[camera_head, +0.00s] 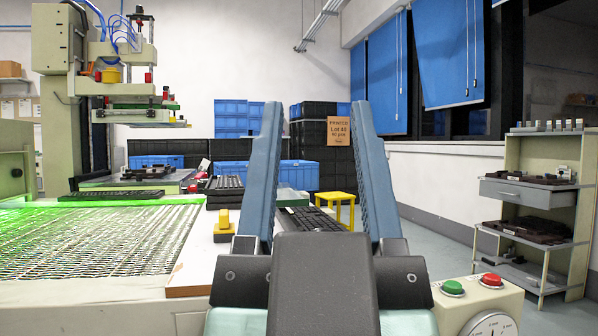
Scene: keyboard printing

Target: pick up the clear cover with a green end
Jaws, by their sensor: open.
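My gripper (317,106) is in the middle of the view, its two long blue-grey fingers standing wide apart. It is open, with nothing held between the fingers. A pale green, partly see-through piece (293,198) shows between the fingers, beyond them and close to the left one, which hides part of it. I cannot tell surely whether it is the clear cover with a green end. A dark keyboard (312,219) lies just below and in front of it, partly hidden by my gripper.
A mesh conveyor (90,240) glowing green at its far edge fills the left. A yellow block (224,222) stands on the white table edge. A printing machine (55,60) rises behind. A yellow stool (340,203) and stacked crates (320,140) stand beyond. Shelves (540,200) stand right.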

